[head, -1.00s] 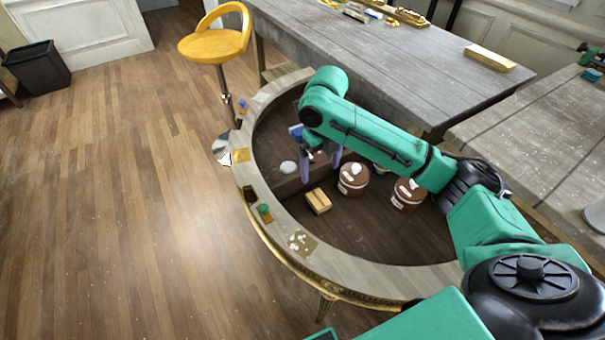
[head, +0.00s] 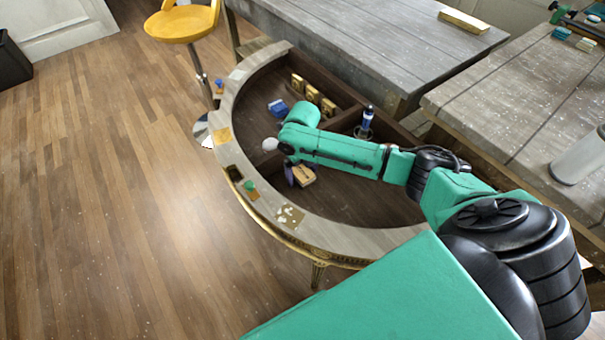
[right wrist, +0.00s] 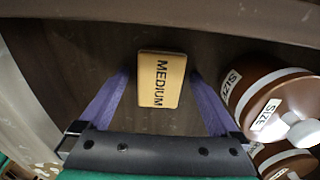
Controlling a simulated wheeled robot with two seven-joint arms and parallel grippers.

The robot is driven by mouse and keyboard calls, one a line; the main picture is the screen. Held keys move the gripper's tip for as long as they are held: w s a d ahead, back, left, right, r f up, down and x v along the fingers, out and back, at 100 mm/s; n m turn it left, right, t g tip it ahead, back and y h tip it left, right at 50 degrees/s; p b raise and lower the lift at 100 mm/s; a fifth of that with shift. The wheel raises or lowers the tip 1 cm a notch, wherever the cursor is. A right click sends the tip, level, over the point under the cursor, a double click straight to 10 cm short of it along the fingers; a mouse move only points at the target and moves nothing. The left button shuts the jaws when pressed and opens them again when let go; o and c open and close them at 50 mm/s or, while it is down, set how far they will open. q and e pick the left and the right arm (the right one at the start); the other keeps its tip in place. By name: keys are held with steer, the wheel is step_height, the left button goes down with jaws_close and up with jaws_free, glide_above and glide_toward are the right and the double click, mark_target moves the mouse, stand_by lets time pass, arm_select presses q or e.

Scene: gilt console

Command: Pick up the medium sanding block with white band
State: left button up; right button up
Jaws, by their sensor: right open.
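The sanding block (right wrist: 161,80) is a tan block marked MEDIUM, lying on the dark floor of the curved console's well. No white band can be made out on it. It also shows in the head view (head: 304,174), partly covered by my right gripper (head: 290,172). In the right wrist view, my right gripper (right wrist: 160,77) is open, with one purple finger on each side of the block and gaps between. Whether the fingertips reach down around it is hard to tell. My left gripper is not in view.
Brown jars (right wrist: 277,95) labelled SIZE stand close to the right finger. The console's pale curved rim (head: 335,233) bounds the well. A blue item (head: 278,107), several small tan blocks and a dark bottle (head: 366,119) stand farther back.

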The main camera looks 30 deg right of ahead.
mark_target(302, 172)
steer(key=c, duration=1.5)
steer(key=shift+o, duration=0.2)
steer(key=shift+r, duration=0.15)
step_height(302, 172, up, 20)
steer(key=o, duration=0.4)
steer(key=shift+c, duration=1.1)
